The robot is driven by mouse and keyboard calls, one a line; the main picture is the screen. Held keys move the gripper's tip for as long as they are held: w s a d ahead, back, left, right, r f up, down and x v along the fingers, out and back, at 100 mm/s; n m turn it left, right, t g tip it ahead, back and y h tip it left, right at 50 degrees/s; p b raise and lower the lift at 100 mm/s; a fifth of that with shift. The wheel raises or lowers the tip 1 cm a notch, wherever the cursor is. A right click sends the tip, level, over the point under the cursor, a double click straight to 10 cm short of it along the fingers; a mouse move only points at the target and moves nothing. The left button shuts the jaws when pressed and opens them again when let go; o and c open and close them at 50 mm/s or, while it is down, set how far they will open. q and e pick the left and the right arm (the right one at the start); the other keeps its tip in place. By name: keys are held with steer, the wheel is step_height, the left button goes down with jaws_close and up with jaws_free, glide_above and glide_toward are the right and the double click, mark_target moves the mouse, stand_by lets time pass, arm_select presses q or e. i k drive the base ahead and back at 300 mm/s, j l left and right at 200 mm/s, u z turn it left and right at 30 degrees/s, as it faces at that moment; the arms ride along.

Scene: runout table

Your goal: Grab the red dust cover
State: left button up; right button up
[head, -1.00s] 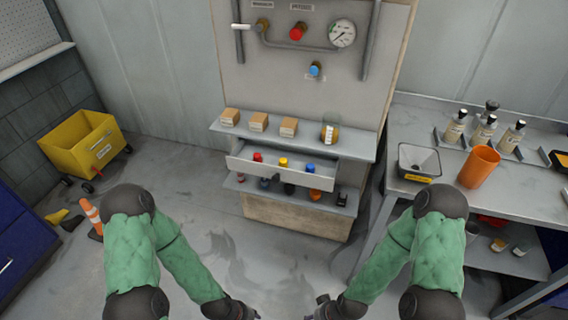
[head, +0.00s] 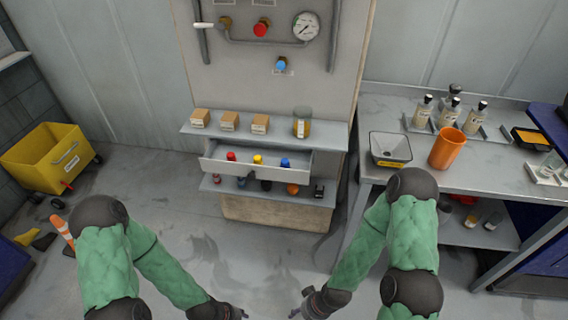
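A small red cap (head: 231,156), which looks like the red dust cover, sits in the open drawer (head: 250,172) of the panel stand, at its left. A yellow cap (head: 257,160) and a blue cap (head: 285,162) are in the same drawer to its right. My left gripper (head: 240,313) and my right gripper (head: 298,312) are low at the bottom edge of the head view, well in front of the drawer and apart from it. Both are small and partly cut off, so their finger state is unclear.
Boxes (head: 229,121) and a jar (head: 302,122) stand on the shelf above the drawer. More small items lie on the shelf below. A table with an orange cup (head: 447,148) and a grey bin (head: 390,148) is at the right. A yellow cart (head: 45,160) stands left. The floor between is clear.

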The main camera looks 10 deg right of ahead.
mark_target(230, 155)
steer(key=i+u, duration=0.5)
steer(key=u, duration=0.25)
steer(key=i+l+u, duration=0.2)
steer(key=u, duration=0.15)
